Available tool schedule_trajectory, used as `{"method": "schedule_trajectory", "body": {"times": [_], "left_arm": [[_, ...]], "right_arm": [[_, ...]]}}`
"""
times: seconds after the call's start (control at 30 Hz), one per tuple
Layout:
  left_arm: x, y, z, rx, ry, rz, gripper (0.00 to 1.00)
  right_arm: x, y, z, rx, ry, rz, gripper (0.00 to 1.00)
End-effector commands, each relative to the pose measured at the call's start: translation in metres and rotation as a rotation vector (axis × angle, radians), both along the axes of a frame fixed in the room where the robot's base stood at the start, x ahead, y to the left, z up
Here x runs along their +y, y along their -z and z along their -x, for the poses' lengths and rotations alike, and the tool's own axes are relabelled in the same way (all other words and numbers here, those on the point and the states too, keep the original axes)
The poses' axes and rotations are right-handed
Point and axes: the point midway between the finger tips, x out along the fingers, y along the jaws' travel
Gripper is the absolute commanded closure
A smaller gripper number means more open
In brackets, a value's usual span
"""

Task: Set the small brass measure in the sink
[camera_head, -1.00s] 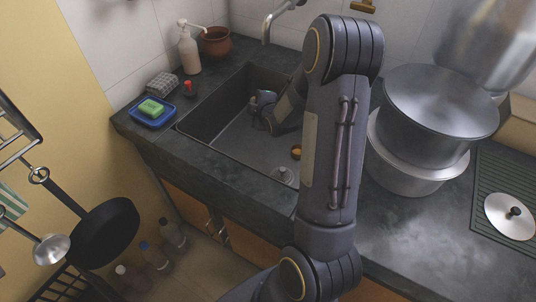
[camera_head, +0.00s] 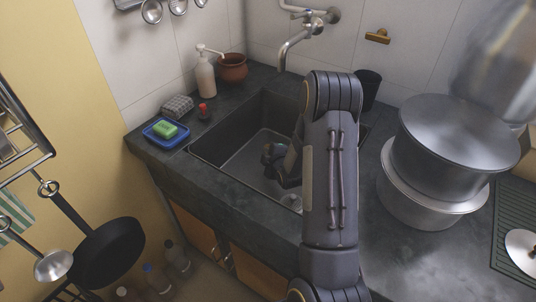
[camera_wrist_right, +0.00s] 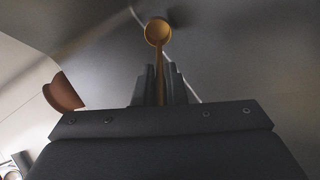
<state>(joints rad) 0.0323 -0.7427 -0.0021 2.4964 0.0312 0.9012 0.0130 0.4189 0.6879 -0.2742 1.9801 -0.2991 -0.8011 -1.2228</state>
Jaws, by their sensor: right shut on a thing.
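The small brass measure (camera_wrist_right: 158,33) has a round cup and a thin straight handle. In the right wrist view my right gripper (camera_wrist_right: 160,86) is shut on its handle, with the cup beyond the fingertips. In the head view the right arm reaches over the dark sink (camera_head: 222,170), and its wrist and hand are within the basin outline. The arm hides part of the basin, and I cannot make out the measure in that view. Whether the measure touches the sink is not clear. My left gripper is not in view.
Stacked steel canisters (camera_head: 455,145) stand to the right.

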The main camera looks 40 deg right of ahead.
Motion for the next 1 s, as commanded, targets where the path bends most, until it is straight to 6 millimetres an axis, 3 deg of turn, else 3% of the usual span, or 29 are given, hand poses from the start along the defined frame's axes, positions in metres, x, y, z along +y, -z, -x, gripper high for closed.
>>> {"method": "schedule_trajectory", "body": {"times": [0.07,0.1,0.27,0.63,1.0], "left_arm": [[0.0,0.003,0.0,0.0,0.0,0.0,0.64],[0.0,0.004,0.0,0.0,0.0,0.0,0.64],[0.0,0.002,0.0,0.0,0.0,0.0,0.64],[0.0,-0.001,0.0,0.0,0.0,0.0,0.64],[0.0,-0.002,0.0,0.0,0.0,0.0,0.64]], "right_arm": [[0.0,0.002,0.0,0.0,0.0,0.0,1.0],[0.0,0.002,0.0,0.0,0.0,0.0,0.88],[0.0,0.001,0.0,0.0,0.0,0.0,0.67],[0.001,-0.002,0.002,0.0,0.0,0.0,0.67],[0.022,-0.035,0.063,-0.001,0.0,0.0,0.67]]}}
